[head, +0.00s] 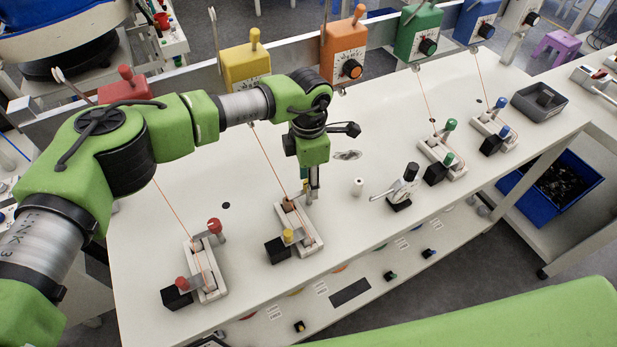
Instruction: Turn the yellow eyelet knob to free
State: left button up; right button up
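The yellow station, a white base (308,237) with a black block (278,250), stands at the front of the white table in the head view. A small yellow knob (289,235) shows on its near part. A thin orange cord runs from the station up toward the yellow box (246,67), which has a yellow handle on top. My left gripper (313,192) points down over the station's far right side. My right gripper is not in view.
A red station (208,270) stands to the left. A black-handled clamp (401,188), green station (441,154) and blue station (495,128) stand to the right. A small white peg (358,187) is near my gripper. A grey tray (540,101) sits at the right end.

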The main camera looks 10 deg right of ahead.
pick_arm(q)
grip_shut()
jog(key=shift+f+n+b, duration=0.1)
jog(key=shift+n+b, duration=0.2)
jog(key=shift+b, duration=0.25)
jog(key=n+b, duration=1.1)
jog(key=b, duration=0.1)
jog(key=shift+b, duration=0.35)
jog(key=n+b, duration=0.2)
jog(key=n, duration=0.1)
jog(key=shift+d+b, duration=0.1)
jog(key=shift+b, duration=0.3)
jog(key=shift+n+b, duration=1)
jog(key=shift+n, duration=0.6)
jog(key=shift+r, duration=0.2)
